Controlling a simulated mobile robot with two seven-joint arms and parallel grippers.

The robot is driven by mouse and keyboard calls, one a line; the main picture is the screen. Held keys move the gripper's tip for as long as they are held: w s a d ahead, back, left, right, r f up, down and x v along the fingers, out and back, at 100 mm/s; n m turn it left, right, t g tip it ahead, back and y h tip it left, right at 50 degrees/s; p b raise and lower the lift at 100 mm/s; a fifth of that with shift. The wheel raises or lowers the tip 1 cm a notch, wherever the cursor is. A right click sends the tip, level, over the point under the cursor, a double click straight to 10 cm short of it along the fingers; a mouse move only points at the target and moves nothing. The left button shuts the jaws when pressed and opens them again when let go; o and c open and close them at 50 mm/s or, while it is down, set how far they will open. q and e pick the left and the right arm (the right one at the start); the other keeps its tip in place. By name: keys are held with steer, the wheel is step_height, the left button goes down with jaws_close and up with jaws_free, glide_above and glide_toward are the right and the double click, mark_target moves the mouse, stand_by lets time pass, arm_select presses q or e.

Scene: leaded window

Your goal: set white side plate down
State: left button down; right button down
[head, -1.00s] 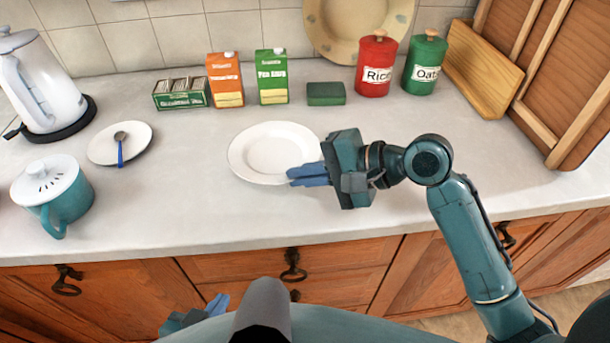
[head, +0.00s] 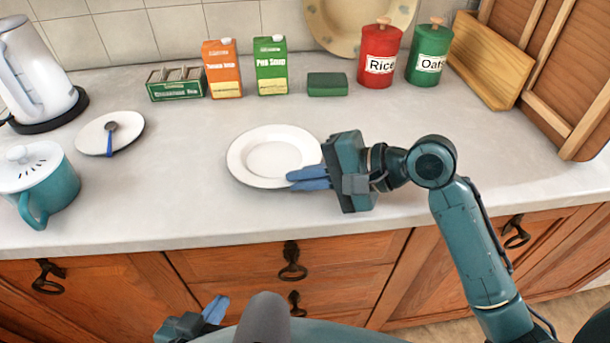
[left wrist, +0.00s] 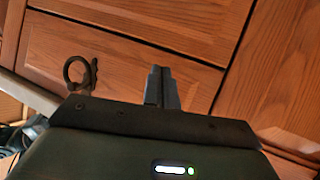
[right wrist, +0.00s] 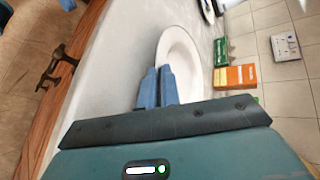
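The white side plate (head: 274,156) is level over the middle of the counter, and its near right rim is at my right gripper (head: 308,179). That gripper's blue fingers are close together on the rim, one above the other. The right wrist view shows the plate (right wrist: 184,55) just beyond the fingertips (right wrist: 162,70). I cannot tell whether its underside touches the counter. My left gripper (head: 216,308) is low in front of the drawers. Its fingers are together and empty in the left wrist view (left wrist: 161,75).
On the counter (head: 200,215), a smaller white plate (head: 92,137) with a spoon and a teal lidded pot (head: 62,190) stand left. The counter around the plate is clear.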

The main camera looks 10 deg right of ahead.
steer(key=shift+f, duration=0.3)
steer(key=c, duration=1.5)
jaws_free()
steer(key=shift+c, duration=0.2)
steer(key=shift+f, duration=0.15)
steer(key=shift+s+f, duration=0.1)
steer(key=v, duration=1.3)
steer(key=shift+r+p, duration=0.4)
